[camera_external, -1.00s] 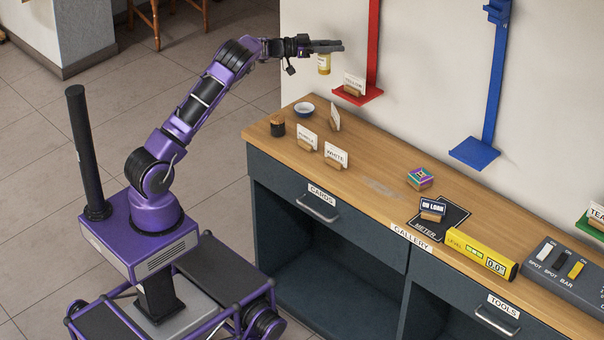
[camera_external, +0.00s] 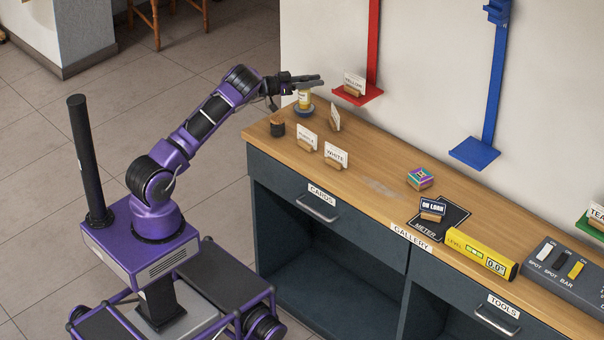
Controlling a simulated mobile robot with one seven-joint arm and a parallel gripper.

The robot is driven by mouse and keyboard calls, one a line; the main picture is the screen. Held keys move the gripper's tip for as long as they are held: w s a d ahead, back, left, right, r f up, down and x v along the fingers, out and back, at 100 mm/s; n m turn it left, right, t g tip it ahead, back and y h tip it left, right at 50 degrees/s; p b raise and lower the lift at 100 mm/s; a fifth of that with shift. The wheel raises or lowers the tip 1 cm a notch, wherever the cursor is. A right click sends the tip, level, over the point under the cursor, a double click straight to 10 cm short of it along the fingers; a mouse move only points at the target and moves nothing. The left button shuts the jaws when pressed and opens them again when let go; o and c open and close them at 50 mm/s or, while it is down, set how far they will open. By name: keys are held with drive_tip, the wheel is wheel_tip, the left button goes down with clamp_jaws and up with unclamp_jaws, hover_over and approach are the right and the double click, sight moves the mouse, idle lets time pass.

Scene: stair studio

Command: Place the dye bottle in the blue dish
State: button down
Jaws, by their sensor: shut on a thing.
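The dye bottle (camera_external: 305,99) is small, with a yellow body and a pale label. My gripper (camera_external: 308,83) is shut on its top and holds it upright. The blue dish (camera_external: 304,112) sits at the far left end of the wooden counter. The bottle is at the dish, its lower end overlapping the dish in the picture. I cannot tell whether it touches the dish floor. The fingers hide the bottle's top.
A dark cup (camera_external: 278,128) and several name cards, one reading WHITE (camera_external: 336,154), stand close by on the counter (camera_external: 385,190). A red wall shelf (camera_external: 358,97) with a card is right of my gripper. A patterned box (camera_external: 420,178) lies farther right.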

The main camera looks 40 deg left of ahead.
drive_tip(key=shift+f, duration=0.95)
drive_tip(key=shift+f, duration=0.1)
drive_tip(key=c, duration=0.6)
unclamp_jaws()
drive_tip(key=shift+f, duration=0.1)
drive_tip(key=shift+r, duration=0.2)
drive_tip(key=v, duration=1.2)
drive_tip(key=shift+p, duration=0.45)
